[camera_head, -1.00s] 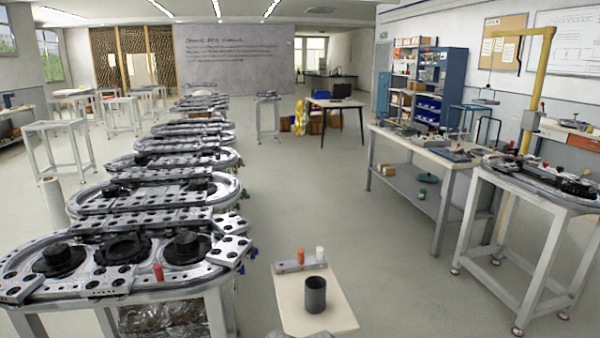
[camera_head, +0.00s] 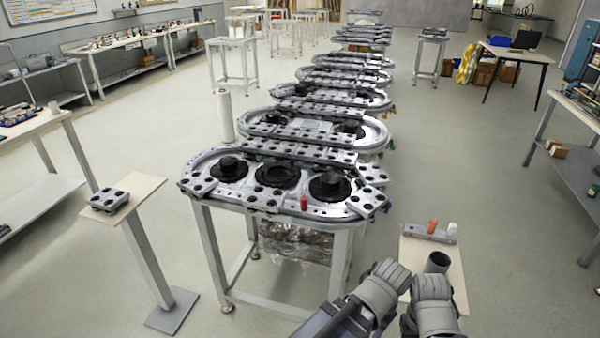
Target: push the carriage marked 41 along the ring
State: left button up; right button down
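The nearest ring track (camera_head: 225,193) is a silver oval on a white table frame, with three black discs inside. Several silver plates with black round spots sit on it, including one at its right end (camera_head: 367,201). A similar loose plate (camera_head: 109,200) lies on a small stand at the left. No number 41 is readable, so I cannot tell which carriage it is. Two grey rounded parts of my arms show at the bottom right, in front of the track's right side.
A small red cylinder (camera_head: 304,203) stands on the ring's front edge. A beige side board (camera_head: 452,272) at the right holds a dark cup (camera_head: 438,262) and a bar with orange and white pegs. More ring tracks run behind. Open floor lies left of the track.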

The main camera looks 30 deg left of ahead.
aim_at(270, 200)
jog(key=u, duration=1.2)
